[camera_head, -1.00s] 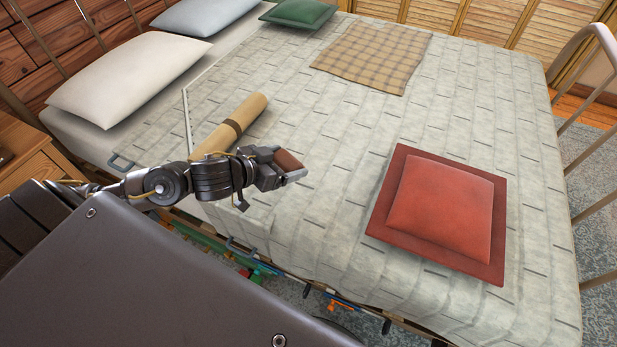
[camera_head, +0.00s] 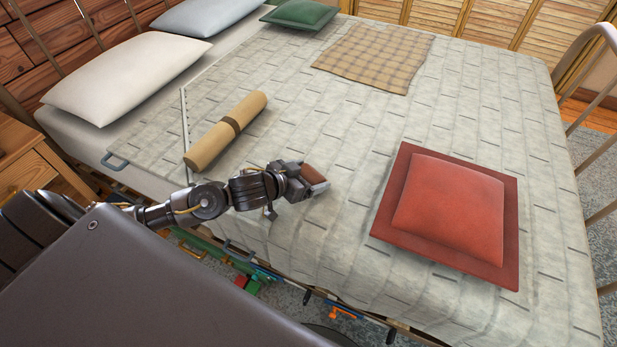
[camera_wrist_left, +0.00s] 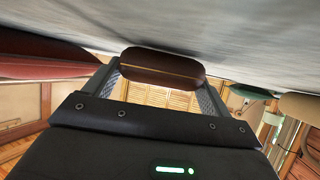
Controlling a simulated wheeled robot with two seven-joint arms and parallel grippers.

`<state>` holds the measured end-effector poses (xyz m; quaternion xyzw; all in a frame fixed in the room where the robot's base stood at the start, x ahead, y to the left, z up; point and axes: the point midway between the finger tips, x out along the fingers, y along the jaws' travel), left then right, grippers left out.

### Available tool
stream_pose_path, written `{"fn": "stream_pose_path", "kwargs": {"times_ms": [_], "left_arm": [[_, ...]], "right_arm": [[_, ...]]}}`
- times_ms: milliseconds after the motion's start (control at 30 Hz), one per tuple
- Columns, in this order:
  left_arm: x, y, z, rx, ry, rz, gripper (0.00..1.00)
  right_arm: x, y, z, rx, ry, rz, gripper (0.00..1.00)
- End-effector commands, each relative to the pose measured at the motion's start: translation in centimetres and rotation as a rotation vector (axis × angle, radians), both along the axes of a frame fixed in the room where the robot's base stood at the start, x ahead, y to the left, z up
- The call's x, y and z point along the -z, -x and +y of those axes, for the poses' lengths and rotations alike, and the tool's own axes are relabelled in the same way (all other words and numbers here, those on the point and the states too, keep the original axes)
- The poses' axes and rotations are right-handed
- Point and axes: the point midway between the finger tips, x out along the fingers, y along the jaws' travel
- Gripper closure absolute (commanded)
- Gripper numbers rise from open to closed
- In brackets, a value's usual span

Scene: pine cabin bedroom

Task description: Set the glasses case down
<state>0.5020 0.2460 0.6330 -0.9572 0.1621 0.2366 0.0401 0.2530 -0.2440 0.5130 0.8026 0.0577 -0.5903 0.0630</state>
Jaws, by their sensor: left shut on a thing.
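The glasses case (camera_head: 314,175) is a small brown case with rounded ends. My left gripper (camera_head: 309,181) is shut on it, over the near part of the bed (camera_head: 345,215). In the left wrist view the brown case (camera_wrist_left: 162,66) lies across between the two fingers, with a thin lighter line along its length. The pale bed cover (camera_wrist_left: 240,30) is very close to the case there; I cannot tell whether they touch. My right gripper is not in view.
A red cushion on a red square (camera_head: 447,212) lies right of the gripper. A tan roll with a dark band (camera_head: 226,130) lies to the left, by a thin white strip (camera_head: 186,120). A plaid cloth (camera_head: 374,56) and pillows (camera_head: 128,78) lie farther back. Cover between is clear.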

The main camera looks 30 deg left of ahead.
Motion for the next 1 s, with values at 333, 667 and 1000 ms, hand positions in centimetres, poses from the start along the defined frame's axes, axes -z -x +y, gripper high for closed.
{"fn": "stream_pose_path", "kwargs": {"times_ms": [333, 667, 1000], "left_arm": [[0.2, 0.0, 0.0, 0.000, 0.001, 0.000, 0.41], [0.1, 0.0, 0.0, 0.000, 0.000, 0.000, 0.00], [-2.0, 3.5, 1.2, 0.000, -0.002, 0.003, 0.00]], "right_arm": [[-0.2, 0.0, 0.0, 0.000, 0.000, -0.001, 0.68], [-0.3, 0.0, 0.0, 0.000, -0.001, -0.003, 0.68], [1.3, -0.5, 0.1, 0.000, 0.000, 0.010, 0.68]]}}
